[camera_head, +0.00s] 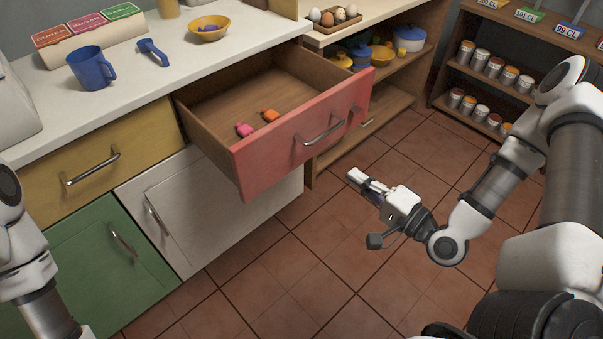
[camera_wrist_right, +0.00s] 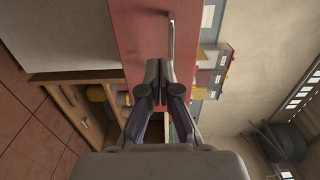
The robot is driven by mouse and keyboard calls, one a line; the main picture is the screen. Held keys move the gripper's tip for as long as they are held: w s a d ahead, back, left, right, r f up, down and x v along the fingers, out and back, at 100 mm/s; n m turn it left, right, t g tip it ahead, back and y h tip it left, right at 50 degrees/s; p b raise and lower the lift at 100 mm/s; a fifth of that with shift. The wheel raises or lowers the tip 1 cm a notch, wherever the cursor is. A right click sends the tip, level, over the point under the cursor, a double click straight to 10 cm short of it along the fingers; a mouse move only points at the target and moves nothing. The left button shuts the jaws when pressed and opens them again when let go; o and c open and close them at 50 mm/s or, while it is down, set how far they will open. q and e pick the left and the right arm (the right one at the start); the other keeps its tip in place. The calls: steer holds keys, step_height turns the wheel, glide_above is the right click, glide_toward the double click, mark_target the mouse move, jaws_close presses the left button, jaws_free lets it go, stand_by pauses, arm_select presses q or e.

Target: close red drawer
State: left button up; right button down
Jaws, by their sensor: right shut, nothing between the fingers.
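The red drawer (camera_head: 290,150) is pulled well out from the white-topped counter in the head view. Its metal handle (camera_head: 324,132) is on the red front. A pink item (camera_head: 244,130) and an orange item (camera_head: 270,115) lie inside it. My right gripper (camera_head: 356,176) is shut and empty, in front of the drawer front and apart from it. In the right wrist view its closed fingers (camera_wrist_right: 159,95) point toward the red front (camera_wrist_right: 143,30) and handle (camera_wrist_right: 172,40). My left arm shows at the left edge; its gripper is out of frame.
A yellow drawer (camera_head: 95,165), a white door (camera_head: 215,205) and a green door (camera_head: 105,255) are beside and below it, all shut. A blue mug (camera_head: 92,68) and yellow bowl (camera_head: 209,30) stand on the counter. Open shelves are right; the tiled floor (camera_head: 290,270) is clear.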

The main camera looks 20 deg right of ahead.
arm_select(q)
step_height(320, 180, down, 4)
steer(key=b, duration=0.3)
steer(key=shift+d, duration=0.1)
arm_select(e)
steer(key=x, duration=1.4)
steer(key=shift+w+d+f, duration=0.15)
steer(key=shift+d+f, duration=0.15)
steer(key=shift+f, duration=0.15)
steer(key=shift+w, duration=0.1)
